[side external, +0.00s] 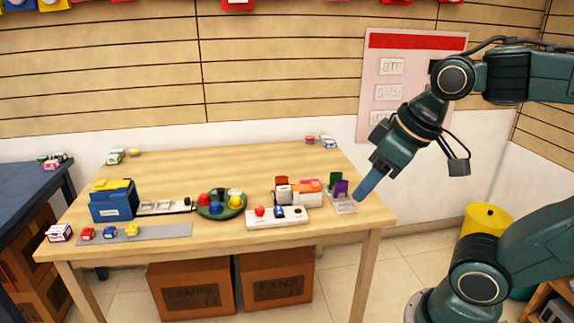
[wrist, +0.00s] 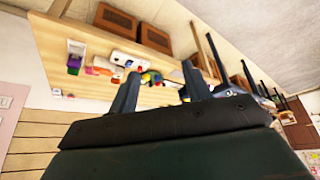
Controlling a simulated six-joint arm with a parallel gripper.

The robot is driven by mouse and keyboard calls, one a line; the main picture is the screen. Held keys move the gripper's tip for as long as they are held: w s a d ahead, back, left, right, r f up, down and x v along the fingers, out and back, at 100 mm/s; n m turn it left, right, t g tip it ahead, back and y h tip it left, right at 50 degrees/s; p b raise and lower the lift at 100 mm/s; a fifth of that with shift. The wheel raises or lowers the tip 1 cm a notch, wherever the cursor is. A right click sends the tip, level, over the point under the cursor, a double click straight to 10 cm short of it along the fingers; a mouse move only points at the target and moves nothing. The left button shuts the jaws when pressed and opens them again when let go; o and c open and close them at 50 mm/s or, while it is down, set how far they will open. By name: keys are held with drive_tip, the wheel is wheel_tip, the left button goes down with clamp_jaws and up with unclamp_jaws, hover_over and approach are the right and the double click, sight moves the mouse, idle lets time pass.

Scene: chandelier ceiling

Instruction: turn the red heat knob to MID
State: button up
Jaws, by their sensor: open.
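The red knob (side external: 259,211) sits at the left end of a white panel (side external: 290,222) near the table's front edge. The panel also carries a dark blue part (side external: 279,211) and a small red button (side external: 297,211). Any MID marking is too small to read. My gripper (side external: 362,190) is above the table's right edge, to the right of the panel and apart from it. In the wrist view its two fingers (wrist: 160,70) are spread with nothing held between them. A white panel (wrist: 156,38) shows beyond them, but I cannot make out the knob there.
Behind the panel stands a white block with orange and brown pieces (side external: 300,192). A small rack with purple and green pieces (side external: 343,207) is close to my gripper. A green tray (side external: 232,210) of coloured pieces is left of the panel. The table's (side external: 225,165) back middle is clear.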

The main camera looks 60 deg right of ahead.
drive_tip(key=w+d+r+n+g, duration=0.1)
drive_tip(key=w+r, duration=0.1)
drive_tip(key=w, duration=0.4)
drive_tip(key=w+d+r+g, duration=0.1)
drive_tip(key=w+d+r, duration=0.1)
drive_tip(key=w, duration=0.4)
drive_tip(key=n+g, duration=0.3)
hover_over(260, 208)
wheel_tip(260, 208, down, 19)
drive_tip(key=shift+w+f, duration=0.1)
drive_tip(key=shift+f, duration=0.05)
wheel_tip(260, 208, down, 14)
drive_tip(key=shift+r, duration=0.1)
drive_tip(key=c, duration=1)
